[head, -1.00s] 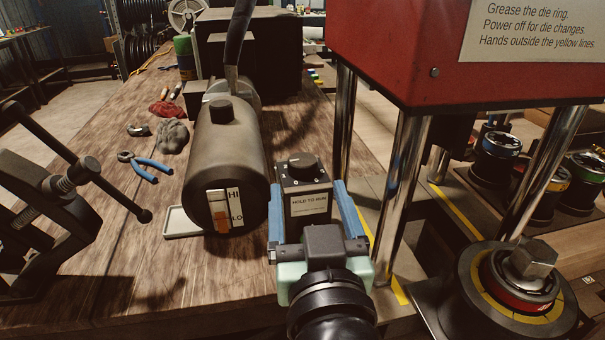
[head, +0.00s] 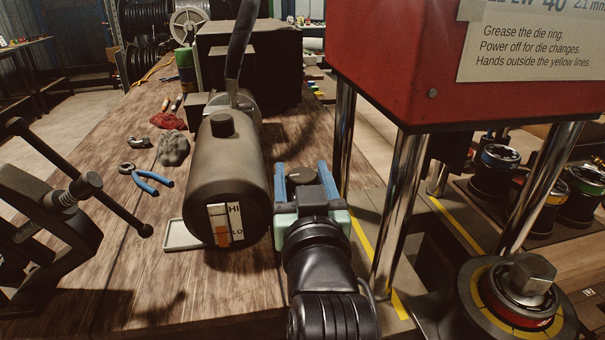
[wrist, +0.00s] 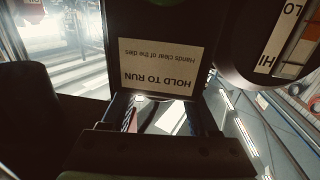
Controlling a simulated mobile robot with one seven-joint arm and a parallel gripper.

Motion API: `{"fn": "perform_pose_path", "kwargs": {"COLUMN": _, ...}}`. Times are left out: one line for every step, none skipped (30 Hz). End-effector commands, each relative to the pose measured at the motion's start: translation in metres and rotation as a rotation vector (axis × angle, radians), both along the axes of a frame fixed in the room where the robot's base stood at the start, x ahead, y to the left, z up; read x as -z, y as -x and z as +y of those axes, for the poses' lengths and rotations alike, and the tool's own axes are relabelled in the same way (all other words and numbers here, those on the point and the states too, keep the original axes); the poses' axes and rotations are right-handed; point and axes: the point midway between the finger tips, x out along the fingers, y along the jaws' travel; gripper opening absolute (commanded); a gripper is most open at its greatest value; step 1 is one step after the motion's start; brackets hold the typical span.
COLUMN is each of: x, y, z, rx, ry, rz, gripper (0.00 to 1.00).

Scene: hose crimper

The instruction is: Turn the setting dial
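The dial, a round black knob (head: 301,174), sits on top of a small dark control box. In the head view it shows between the blue fingers of my gripper (head: 301,165), which are apart, with one on each side. I cannot tell whether they touch it. The box front is mostly hidden by my gripper in the head view. In the wrist view the box's "HOLD TO RUN" label (wrist: 158,68) shows upside down, just beyond the two spread fingers (wrist: 160,115). The dial cannot be made out there. Nothing is held.
A ring with a hex top (head: 530,275) is at lower right. Blue-handled pliers (head: 145,178) lie on the bench.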

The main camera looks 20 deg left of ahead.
Motion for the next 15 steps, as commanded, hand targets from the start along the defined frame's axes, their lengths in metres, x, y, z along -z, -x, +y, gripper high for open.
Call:
{"fn": "perform_pose_path", "kwargs": {"x": 0.0001, "y": 0.0001, "z": 0.0, "rx": 0.0, "ry": 0.0, "rz": 0.0, "gripper": 0.5}}
{"fn": "perform_pose_path", "kwargs": {"x": 0.0001, "y": 0.0001, "z": 0.0, "rx": 0.0, "ry": 0.0, "rz": 0.0, "gripper": 0.44}}
{"fn": "perform_pose_path", "kwargs": {"x": 0.0001, "y": 0.0001, "z": -0.0002, "rx": 0.0, "ry": 0.0, "rz": 0.0, "gripper": 0.37}}
{"fn": "perform_pose_path", "kwargs": {"x": 0.0001, "y": 0.0001, "z": -0.0002, "rx": 0.0, "ry": 0.0, "rz": 0.0, "gripper": 0.32}}
{"fn": "perform_pose_path", "kwargs": {"x": 0.0001, "y": 0.0002, "z": -0.0001, "rx": 0.0, "ry": 0.0, "rz": 0.0, "gripper": 0.26}}
{"fn": "perform_pose_path", "kwargs": {"x": 0.0001, "y": 0.0002, "z": -0.0001, "rx": 0.0, "ry": 0.0, "rz": 0.0, "gripper": 0.19}}
{"fn": "perform_pose_path", "kwargs": {"x": 0.0001, "y": 0.0002, "z": -0.0001, "rx": 0.0, "ry": 0.0, "rz": 0.0, "gripper": 0.14}}
{"fn": "perform_pose_path", "kwargs": {"x": 0.0001, "y": 0.0001, "z": -0.0002, "rx": 0.0, "ry": 0.0, "rz": 0.0, "gripper": 0.08}}
{"fn": "perform_pose_path", "kwargs": {"x": 0.0001, "y": 0.0002, "z": -0.0002, "rx": 0.0, "ry": 0.0, "rz": 0.0, "gripper": 0.01}}
{"fn": "perform_pose_path", "kwargs": {"x": 0.0002, "y": 0.0002, "z": -0.0002, "rx": 0.0, "ry": 0.0, "rz": 0.0, "gripper": 0.0}}
{"fn": "perform_pose_path", "kwargs": {"x": 0.0002, "y": 0.0002, "z": -0.0002, "rx": 0.0, "ry": 0.0, "rz": 0.0, "gripper": 0.0}}
{"fn": "perform_pose_path", "kwargs": {"x": 0.0, "y": 0.0002, "z": -0.0001, "rx": 0.001, "ry": 0.0, "rz": 0.0, "gripper": 0.0}}
{"fn": "perform_pose_path", "kwargs": {"x": -0.0002, "y": 0.0002, "z": 0.0, "rx": 0.003, "ry": 0.0, "rz": 0.001, "gripper": 0.0}}
{"fn": "perform_pose_path", "kwargs": {"x": -0.0004, "y": 0.0001, "z": 0.0, "rx": 0.007, "ry": 0.0, "rz": 0.001, "gripper": 0.0}}
{"fn": "perform_pose_path", "kwargs": {"x": -0.0009, "y": 0.0, "z": 0.0001, "rx": 0.015, "ry": -0.001, "rz": 0.003, "gripper": 0.0}}
